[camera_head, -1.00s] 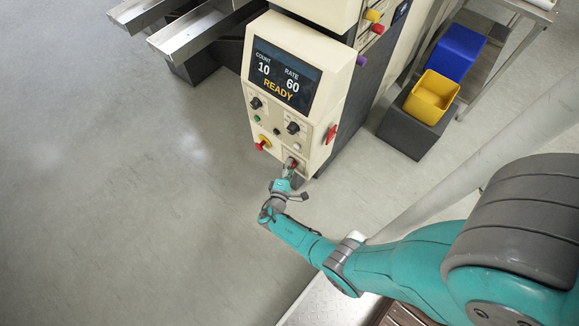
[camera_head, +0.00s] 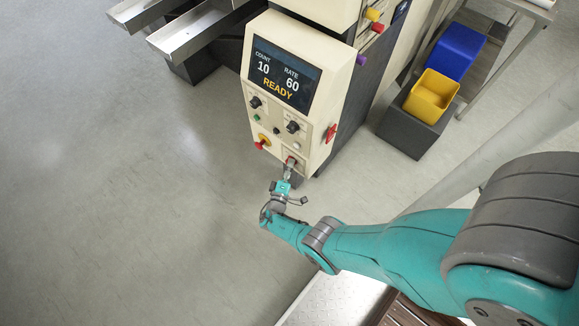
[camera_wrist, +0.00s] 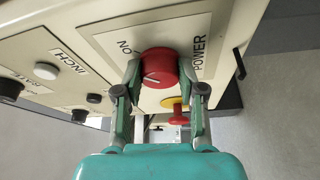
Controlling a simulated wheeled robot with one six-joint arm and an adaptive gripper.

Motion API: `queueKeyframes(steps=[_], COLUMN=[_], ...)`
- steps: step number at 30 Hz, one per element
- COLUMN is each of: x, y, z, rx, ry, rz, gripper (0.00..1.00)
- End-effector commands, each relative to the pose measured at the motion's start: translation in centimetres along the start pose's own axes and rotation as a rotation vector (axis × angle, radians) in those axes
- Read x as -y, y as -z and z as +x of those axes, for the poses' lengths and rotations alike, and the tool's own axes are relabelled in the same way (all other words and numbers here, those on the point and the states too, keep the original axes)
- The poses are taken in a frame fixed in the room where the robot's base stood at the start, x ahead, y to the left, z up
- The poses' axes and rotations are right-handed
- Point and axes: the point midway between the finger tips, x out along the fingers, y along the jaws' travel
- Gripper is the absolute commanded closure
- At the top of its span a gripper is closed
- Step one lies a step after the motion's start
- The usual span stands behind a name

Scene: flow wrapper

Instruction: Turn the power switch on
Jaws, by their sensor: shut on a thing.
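The power switch is a round red knob (camera_wrist: 159,68) on a plate marked POWER, with ON printed at its upper left in the wrist view. A pale pointer mark shows on the knob's face, toward its lower left. In the head view the knob (camera_head: 290,160) is at the lower right of the cream control panel (camera_head: 318,150). My gripper (camera_wrist: 160,82) is shut on the knob, one finger on each side of it. In the head view my gripper (camera_head: 288,172) meets the panel's lower edge.
The screen (camera_head: 284,77) reads COUNT 10, RATE 60, READY. A red and yellow emergency button (camera_head: 262,142) is left of the knob, and a red lever (camera_head: 331,133) is on the panel's right side. The floor left of the panel is clear.

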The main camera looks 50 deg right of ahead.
Motion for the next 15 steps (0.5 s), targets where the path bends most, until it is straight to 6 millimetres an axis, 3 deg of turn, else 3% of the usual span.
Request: queueKeyframes(steps=[8,9,12,15], x=[0.05,0.05,0.05,0.03], y=[-0.13,-0.13,-0.12,-0.09], z=[-0.04,-0.04,-0.03,-0.02], rx=[0.002,0.002,0.002,0.001], ry=[0.001,0.001,0.001,0.001], rz=[0.001,0.001,0.0,0.0], gripper=[0.95,0.56,0.35,0.35])
